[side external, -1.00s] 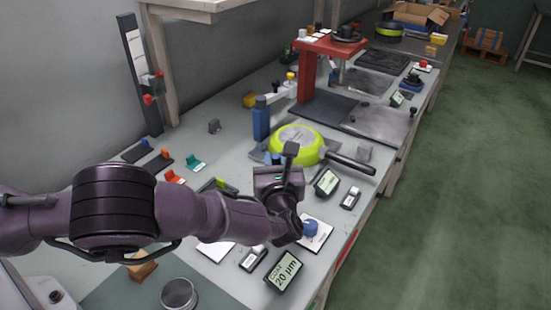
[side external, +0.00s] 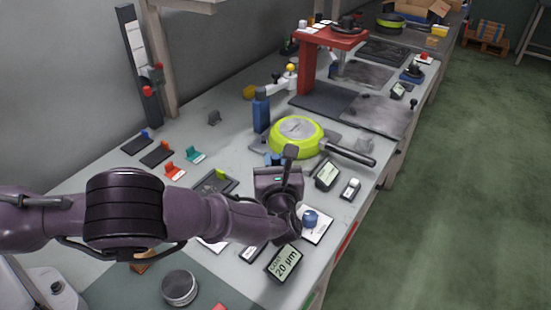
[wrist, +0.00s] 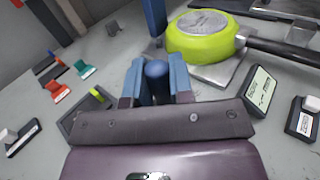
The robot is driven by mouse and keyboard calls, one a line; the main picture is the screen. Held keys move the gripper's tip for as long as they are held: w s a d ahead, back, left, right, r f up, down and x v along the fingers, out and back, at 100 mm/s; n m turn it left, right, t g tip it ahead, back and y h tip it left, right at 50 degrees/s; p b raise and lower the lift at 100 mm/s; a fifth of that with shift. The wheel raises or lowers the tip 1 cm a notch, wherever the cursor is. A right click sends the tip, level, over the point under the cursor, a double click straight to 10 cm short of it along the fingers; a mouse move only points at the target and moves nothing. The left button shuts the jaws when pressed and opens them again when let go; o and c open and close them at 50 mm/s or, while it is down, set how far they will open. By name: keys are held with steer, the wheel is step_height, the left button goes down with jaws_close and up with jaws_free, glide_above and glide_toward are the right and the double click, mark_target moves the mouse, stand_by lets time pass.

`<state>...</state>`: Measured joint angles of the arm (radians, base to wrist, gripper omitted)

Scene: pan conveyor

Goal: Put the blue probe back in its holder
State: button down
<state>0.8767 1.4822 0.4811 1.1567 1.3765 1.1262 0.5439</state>
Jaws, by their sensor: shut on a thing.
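In the wrist view, my gripper (wrist: 157,82) is shut on the blue probe (wrist: 157,70), whose rounded top shows between the two blue fingers. In the side view, my gripper (side external: 273,160) is just in front of the green pan; my wrist hides most of the probe there. I cannot tell for certain which fixture is the probe's holder. Small dark stands with a blue piece (side external: 145,136) and an orange piece (side external: 167,143) lie at the left, beside a red stand (side external: 174,172) and a teal stand (side external: 195,155).
A green pan (side external: 297,137) lies upside down beyond my gripper, its handle pointing right. A blue post (side external: 261,112) stands behind it. A dark tray with a green piece (wrist: 97,96) lies left of my gripper. Gauges (side external: 327,174) and a blue knob (side external: 310,218) sit at the right.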

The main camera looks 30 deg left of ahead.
mark_target(278, 162)
steer(key=shift+f, duration=1.15)
steer(key=c, duration=0.9)
jaws_free()
steer(key=shift+s+d, duration=0.1)
steer(key=shift+s+d, duration=0.25)
steer(key=v, duration=0.4)
steer(key=shift+s+d+r, duration=0.1)
steer(key=shift+r, duration=0.25)
step_height(278, 162, up, 6)
steer(key=shift+r, duration=0.15)
